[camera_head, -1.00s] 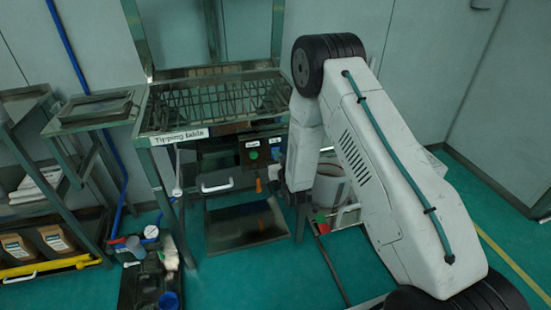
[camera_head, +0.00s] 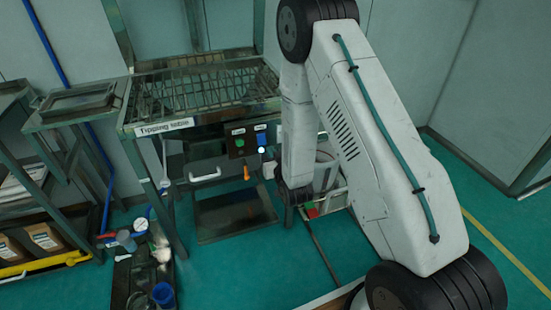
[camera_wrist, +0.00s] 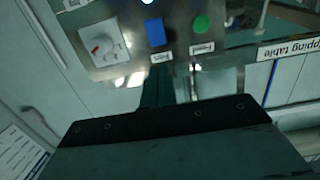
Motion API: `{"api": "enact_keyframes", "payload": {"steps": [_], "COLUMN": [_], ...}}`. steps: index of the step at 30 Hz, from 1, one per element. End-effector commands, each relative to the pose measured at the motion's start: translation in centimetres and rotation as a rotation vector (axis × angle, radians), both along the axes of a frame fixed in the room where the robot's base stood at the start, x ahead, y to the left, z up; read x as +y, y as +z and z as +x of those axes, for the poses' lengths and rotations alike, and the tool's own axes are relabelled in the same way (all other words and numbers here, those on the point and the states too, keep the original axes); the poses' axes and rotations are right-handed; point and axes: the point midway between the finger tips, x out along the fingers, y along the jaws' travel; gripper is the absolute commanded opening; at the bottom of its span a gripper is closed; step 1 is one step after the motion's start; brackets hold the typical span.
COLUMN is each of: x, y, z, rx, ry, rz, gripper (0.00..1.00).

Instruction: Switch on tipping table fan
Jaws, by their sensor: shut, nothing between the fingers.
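The tipping table (camera_head: 128,112) stands at centre left in the head view, with its name label on the front edge. Its control box (camera_head: 236,153) hangs below, with a green button (camera_head: 240,142) and a blue one (camera_head: 261,138). The small labels beside the buttons are unreadable. My gripper (camera_wrist: 157,85) is shut and empty, its tip pointing at the panel near the blue button's label. Contact cannot be told.
A white handle (camera_head: 205,175) and an orange handle (camera_head: 246,172) sit below the panel. A side stand (camera_head: 75,115) with a tray is at left. Bottles and a blue cup (camera_head: 163,294) are on the floor. Open green floor lies at right.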

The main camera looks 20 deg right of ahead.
Motion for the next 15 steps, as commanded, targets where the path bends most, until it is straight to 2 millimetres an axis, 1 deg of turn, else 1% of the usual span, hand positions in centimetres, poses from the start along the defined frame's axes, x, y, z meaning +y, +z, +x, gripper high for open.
{"api": "enact_keyframes", "payload": {"steps": [1,3,6,9,15], "x": [0.0,0.1,0.2,0.2,0.2], "y": [0.2,0.3,0.6,0.7,0.7], "z": [-1.0,-2.0,-3.0,-3.5,-3.7], "rx": [0.002,0.002,0.002,0.001,0.000], "ry": [0.000,0.000,0.001,0.001,0.001], "rz": [0.000,0.000,0.000,0.000,0.000], "gripper": [0.00,0.00,0.00,0.00,0.00]}}
